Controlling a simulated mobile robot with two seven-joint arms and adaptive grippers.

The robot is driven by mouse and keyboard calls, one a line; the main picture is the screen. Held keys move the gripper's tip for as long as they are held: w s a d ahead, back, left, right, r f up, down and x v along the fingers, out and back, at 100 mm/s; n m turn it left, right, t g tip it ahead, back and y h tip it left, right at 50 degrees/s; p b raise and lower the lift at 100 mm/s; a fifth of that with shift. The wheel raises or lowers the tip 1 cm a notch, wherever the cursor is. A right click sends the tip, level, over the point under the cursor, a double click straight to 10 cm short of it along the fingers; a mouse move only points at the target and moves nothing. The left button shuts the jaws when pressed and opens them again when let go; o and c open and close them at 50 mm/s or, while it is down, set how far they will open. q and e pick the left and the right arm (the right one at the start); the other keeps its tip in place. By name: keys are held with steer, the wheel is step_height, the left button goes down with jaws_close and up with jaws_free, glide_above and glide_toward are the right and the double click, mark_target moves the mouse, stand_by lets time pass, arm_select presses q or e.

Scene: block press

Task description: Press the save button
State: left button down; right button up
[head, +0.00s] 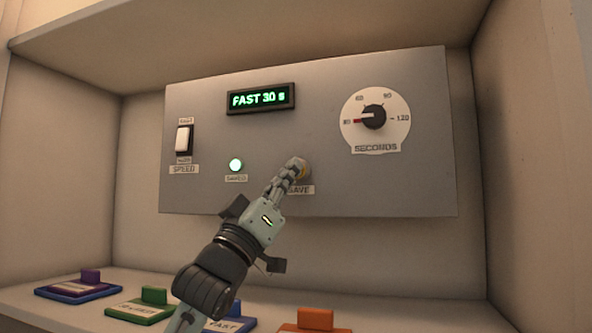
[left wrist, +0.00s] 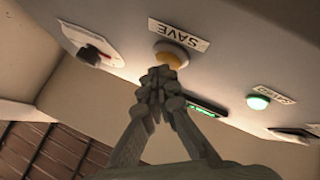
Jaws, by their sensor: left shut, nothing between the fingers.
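The save button (head: 305,170) sits on the grey panel (head: 400,190) above its SAVE label (head: 300,190). In the head view it is mostly hidden behind my left gripper (head: 295,165). In the left wrist view the button (left wrist: 172,52) is yellowish with a pale rim. My left gripper (left wrist: 162,75) is shut and empty, its tips at the button's face; I cannot tell for sure whether they press it. The display (head: 261,98) reads FAST 30 s. The round green lamp (head: 236,165) labelled SAVED is lit. My right gripper is not in view.
A speed switch (head: 184,139) is at the panel's left and a seconds dial (head: 373,116) at its right. Below, a purple block (head: 90,276), a green block (head: 154,295) and an orange block (head: 315,319) stand on the shelf. Side walls enclose the panel.

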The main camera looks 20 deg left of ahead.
arm_select(q)
steer(key=shift+s+f, duration=0.1)
steer(key=shift+s, duration=0.55)
steer(key=shift+s, duration=0.1)
steer(key=shift+s+a, duration=0.15)
steer(key=shift+s, duration=2.3)
